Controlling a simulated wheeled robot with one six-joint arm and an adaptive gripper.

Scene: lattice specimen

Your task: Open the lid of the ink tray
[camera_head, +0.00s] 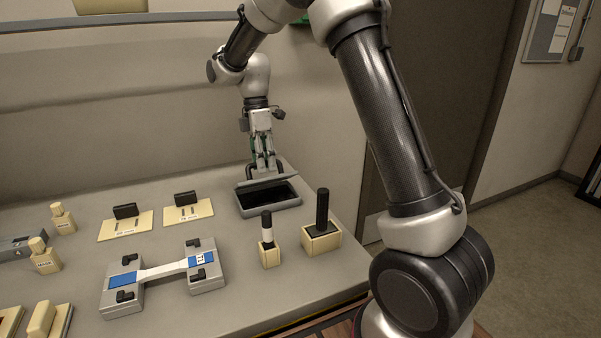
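The ink tray (270,208) is a low grey box near the back right of the table. Its dark inside shows. Its lid (285,179) appears as a thin grey slab, tilted up along the far side of the tray. My gripper (264,172) points down at the lid, just behind or against its upper edge. The fingertips are partly hidden by the lid, and I cannot tell whether they touch it or how far apart they are.
Two beige blocks with dark-handled tools (321,230) (268,251) stand in front of the tray. A grey clamp fixture (206,279) holds a strip. Beige plates (188,213) with black handles lie to the left, with small bottles (63,219) beyond. The table's right edge is close to the tray.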

